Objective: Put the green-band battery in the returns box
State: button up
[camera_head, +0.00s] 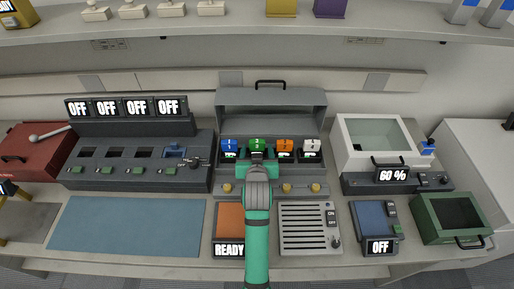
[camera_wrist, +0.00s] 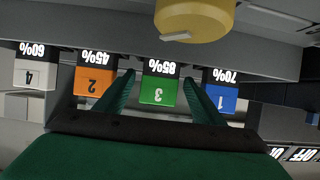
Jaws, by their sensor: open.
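The green-band battery (camera_head: 257,144) sits in the charger rack in the middle of the bench, second from the left in the head view. In the wrist view, which is upside down, the green battery (camera_wrist: 158,92) bears a 3 under an 85% display. My gripper (camera_head: 257,163) is open in front of it, with a finger on each side of the battery. Contact cannot be told. An open green box (camera_head: 428,214) with a handle stands at the right front; I can read no label on it.
Blue (camera_wrist: 220,98), orange (camera_wrist: 95,82) and white (camera_wrist: 36,74) batteries flank the green one closely. A yellow knob (camera_wrist: 195,18) is near the gripper. The raised rack lid (camera_head: 270,98) stands behind. A blue mat (camera_head: 128,225) is clear at the left.

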jog(key=v, duration=0.9)
jog(key=shift+s+r, duration=0.15)
jog(key=shift+s, duration=0.25)
